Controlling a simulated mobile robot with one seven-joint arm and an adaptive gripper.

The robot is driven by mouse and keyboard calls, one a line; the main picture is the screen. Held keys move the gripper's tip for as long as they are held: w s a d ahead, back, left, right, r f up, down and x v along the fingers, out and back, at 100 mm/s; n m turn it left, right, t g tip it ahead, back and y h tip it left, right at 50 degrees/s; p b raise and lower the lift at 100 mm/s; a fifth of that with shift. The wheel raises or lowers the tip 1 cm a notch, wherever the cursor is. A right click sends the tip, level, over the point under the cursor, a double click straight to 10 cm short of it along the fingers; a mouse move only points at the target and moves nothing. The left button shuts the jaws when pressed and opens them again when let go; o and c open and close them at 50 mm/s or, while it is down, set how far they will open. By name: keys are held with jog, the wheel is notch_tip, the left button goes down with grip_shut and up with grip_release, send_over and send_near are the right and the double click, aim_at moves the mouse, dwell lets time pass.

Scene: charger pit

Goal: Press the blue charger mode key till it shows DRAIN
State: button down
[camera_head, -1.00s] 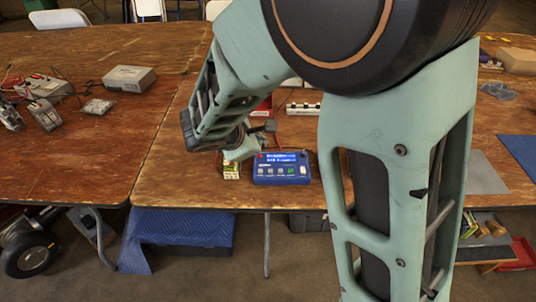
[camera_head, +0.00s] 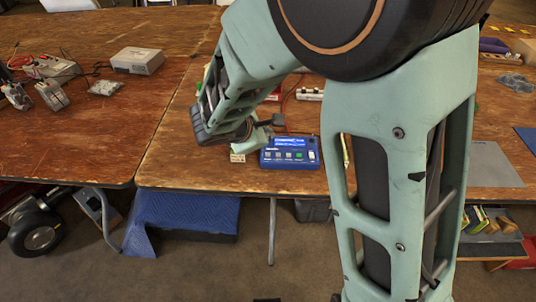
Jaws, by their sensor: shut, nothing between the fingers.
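The screen text is too small to read. My gripper (camera_head: 266,133) is shut and empty, at the charger's upper left corner. I cannot tell whether it touches the charger. My arm crosses from the upper right and hides part of the table behind it. A small pale block (camera_head: 238,157) sits just left of the charger, partly hidden by my gripper.
A white power strip (camera_head: 309,94) lies behind the charger. A grey box (camera_head: 137,60) and several devices with cables stand on the left table. A grey mat (camera_head: 492,165) lies at the right.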

aim_at(267, 156)
jog(key=shift+f+b, duration=1.7)
jog(key=shift+f, duration=0.7)
jog(key=shift+f, duration=0.1)
jog(key=shift+f+b, duration=0.25)
jog(key=shift+b, duration=0.3)
jog(key=shift+f+b, duration=0.45)
jog(key=shift+b, duration=0.05)
jog(key=shift+r+p, duration=0.6)
jog(key=shift+r, duration=0.25)
notch_tip(267, 156, up, 5)
jog(key=p, duration=0.4)
